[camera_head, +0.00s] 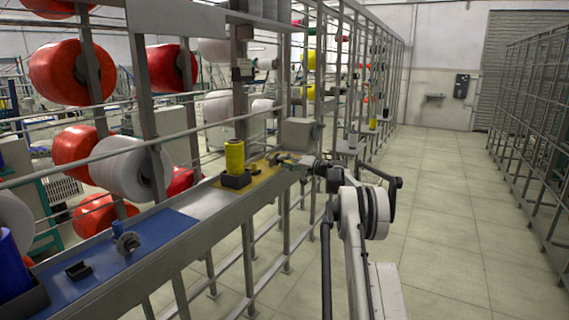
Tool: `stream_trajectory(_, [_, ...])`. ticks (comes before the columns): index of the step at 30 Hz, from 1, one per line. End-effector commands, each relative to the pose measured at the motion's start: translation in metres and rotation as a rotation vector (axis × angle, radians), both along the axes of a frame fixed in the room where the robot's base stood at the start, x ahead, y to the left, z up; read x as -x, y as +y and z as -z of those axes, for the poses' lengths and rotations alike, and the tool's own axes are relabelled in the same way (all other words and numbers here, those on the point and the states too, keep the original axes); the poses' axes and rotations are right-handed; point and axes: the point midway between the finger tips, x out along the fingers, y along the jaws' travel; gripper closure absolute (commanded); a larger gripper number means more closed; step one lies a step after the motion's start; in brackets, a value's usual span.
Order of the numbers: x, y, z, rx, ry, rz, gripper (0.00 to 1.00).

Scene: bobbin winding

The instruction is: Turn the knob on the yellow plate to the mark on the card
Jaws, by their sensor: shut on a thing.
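The yellow plate (262,179) lies on the long rail shelf, left of my gripper. My gripper (284,161) reaches in from the right, low over the plate's far right end. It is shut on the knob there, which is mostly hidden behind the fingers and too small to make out. I cannot tell which way the knob points. The card and its mark cannot be made out in this view.
A yellow bobbin (234,157) stands in a black holder (236,181) on the plate. A grey box (298,133) is behind my gripper. A blue plate (150,239) with a grey-blue fitting (126,240) lies nearer. The aisle floor (440,220) at right is clear.

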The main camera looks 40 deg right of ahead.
Motion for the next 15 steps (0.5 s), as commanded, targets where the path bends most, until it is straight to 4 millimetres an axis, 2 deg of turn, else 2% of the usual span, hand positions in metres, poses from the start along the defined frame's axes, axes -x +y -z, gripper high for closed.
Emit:
stream_trajectory(8, [0.0003, -0.0002, 0.0005, 0.000, 0.000, -0.001, 1.00])
stream_trajectory(9, [0.0003, -0.0001, 0.0004, 0.000, 0.000, -0.001, 0.70])
stream_trajectory(12, [0.0002, -0.0002, 0.0004, 0.000, 0.000, 0.000, 0.57])
stream_trajectory(15, [0.0002, -0.0001, 0.0003, -0.001, 0.000, 0.000, 0.57])
